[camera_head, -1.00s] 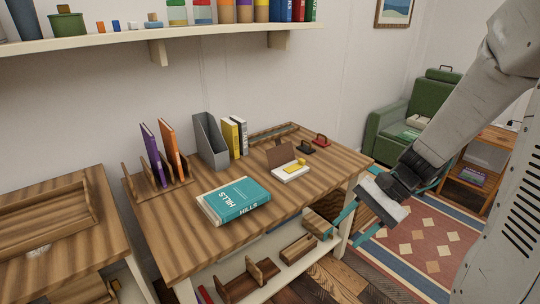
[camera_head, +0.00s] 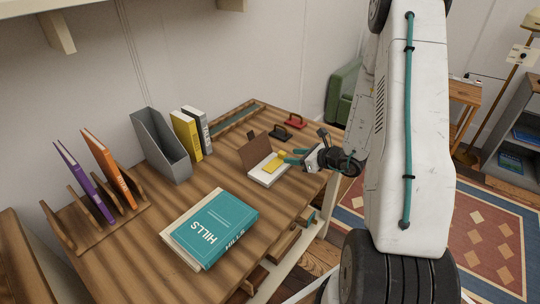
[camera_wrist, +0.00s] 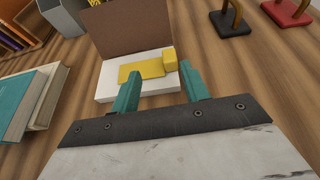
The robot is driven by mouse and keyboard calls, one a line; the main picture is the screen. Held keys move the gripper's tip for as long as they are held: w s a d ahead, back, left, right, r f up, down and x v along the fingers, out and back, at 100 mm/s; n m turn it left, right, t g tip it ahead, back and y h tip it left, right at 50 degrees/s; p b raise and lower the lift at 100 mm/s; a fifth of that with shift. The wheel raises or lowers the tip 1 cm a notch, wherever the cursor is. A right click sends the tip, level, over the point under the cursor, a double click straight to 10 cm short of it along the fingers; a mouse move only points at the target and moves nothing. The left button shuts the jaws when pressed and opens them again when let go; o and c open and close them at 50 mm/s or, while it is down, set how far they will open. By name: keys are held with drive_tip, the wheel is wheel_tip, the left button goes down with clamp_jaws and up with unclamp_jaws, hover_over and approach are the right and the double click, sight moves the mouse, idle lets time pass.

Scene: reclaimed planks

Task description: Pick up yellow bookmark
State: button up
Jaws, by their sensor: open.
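The yellow bookmark (camera_head: 273,162) lies flat on the white pages of a small open book (camera_head: 265,176) with a brown cover standing up behind. In the wrist view the bookmark (camera_wrist: 143,71) has a flat strip and a raised block (camera_wrist: 170,59) at its right end. My gripper (camera_head: 293,156) has teal fingers and reaches in from the right. In the wrist view my gripper (camera_wrist: 158,84) is open and empty, its fingertips apart just in front of the bookmark, over the near edge of the book (camera_wrist: 108,86). I cannot tell the exact height of the fingertips.
A teal HILLS book (camera_head: 215,228) lies left of the small book. Behind stand a grey file holder (camera_head: 165,145) and yellow and grey books (camera_head: 187,135). Black (camera_head: 281,133) and red (camera_head: 296,121) handled objects sit at the back right.

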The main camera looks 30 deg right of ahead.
sight(283, 153)
drive_tip(key=shift+w+f, duration=0.1)
drive_tip(key=shift+w, duration=0.2)
drive_tip(key=shift+w+f, duration=0.35)
drive_tip(key=shift+w, duration=0.35)
drive_tip(key=x, duration=0.4)
drive_tip(key=shift+w+d, duration=0.2)
drive_tip(key=shift+w, duration=0.3)
clamp_jaws()
